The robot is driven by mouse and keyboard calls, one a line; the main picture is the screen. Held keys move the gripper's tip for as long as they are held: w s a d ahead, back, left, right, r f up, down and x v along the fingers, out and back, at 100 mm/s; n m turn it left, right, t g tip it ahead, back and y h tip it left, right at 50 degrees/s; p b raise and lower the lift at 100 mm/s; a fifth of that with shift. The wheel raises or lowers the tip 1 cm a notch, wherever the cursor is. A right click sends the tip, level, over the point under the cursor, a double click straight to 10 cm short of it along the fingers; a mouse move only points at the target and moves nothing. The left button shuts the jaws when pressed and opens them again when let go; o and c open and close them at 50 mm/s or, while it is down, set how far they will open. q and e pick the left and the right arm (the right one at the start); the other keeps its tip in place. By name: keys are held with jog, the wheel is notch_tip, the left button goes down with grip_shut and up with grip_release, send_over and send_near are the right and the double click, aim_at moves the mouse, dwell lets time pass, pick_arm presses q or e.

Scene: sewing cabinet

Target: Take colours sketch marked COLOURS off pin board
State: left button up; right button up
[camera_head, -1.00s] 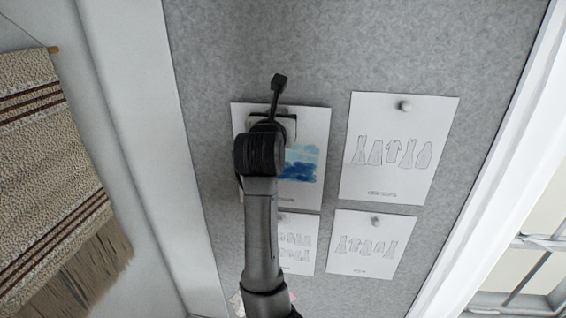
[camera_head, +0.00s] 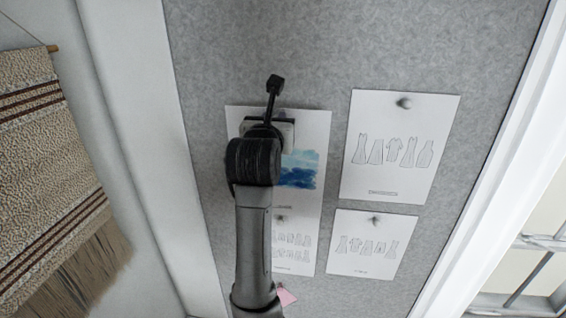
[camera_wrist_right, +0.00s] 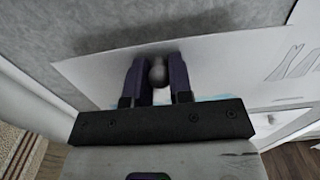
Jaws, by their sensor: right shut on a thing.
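The colours sketch (camera_head: 300,172) is a white sheet with a blue watercolour patch, in the middle of the head view. Its caption is too small to read, and my right arm covers its left part. My right gripper (camera_head: 268,122) is at its upper part. In the right wrist view, the fingers of my right gripper (camera_wrist_right: 157,75) are shut on a round grey pin head (camera_wrist_right: 157,71) at the front of the sheet (camera_wrist_right: 105,72). The sheet looks tilted and its upper left edge seems to stand off the grey pin board (camera_head: 370,45). My left gripper is not in view.
A larger dress sketch (camera_head: 398,150) hangs to the right. Two smaller sketches hang below, one at the right (camera_head: 371,243) and one partly behind my arm (camera_head: 293,243). A woven hanging (camera_head: 50,150) is at the left, a white frame (camera_head: 500,150) at the right.

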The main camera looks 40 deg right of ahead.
jog(key=b+v, duration=0.2)
jog(key=v, duration=0.5)
jog(key=shift+s+a, duration=0.25)
dwell(0.3)
